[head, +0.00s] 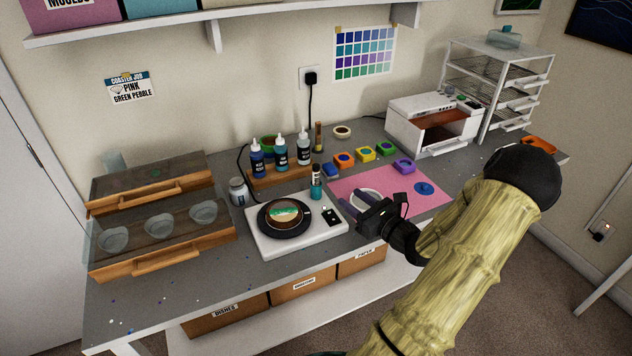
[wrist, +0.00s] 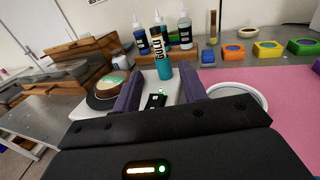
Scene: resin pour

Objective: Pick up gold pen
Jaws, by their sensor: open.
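My gripper (head: 350,205) is open, with nothing between its purple fingers. It is over the near edge of the pink mat, right of the white scale. In the wrist view, the fingers of my gripper (wrist: 162,72) frame a teal glitter bottle (wrist: 163,68), which stands farther off. That bottle (head: 316,187) is at the back of the scale in the head view. A slim upright gold-brown thing (head: 318,137) stands at the back near the wall. It also shows in the wrist view (wrist: 212,26). I cannot tell whether it is the gold pen; no other pen is clear.
A white ring (wrist: 238,90) is close right of my gripper. Several coloured pots (head: 365,155) line the back of the pink mat (head: 440,204).

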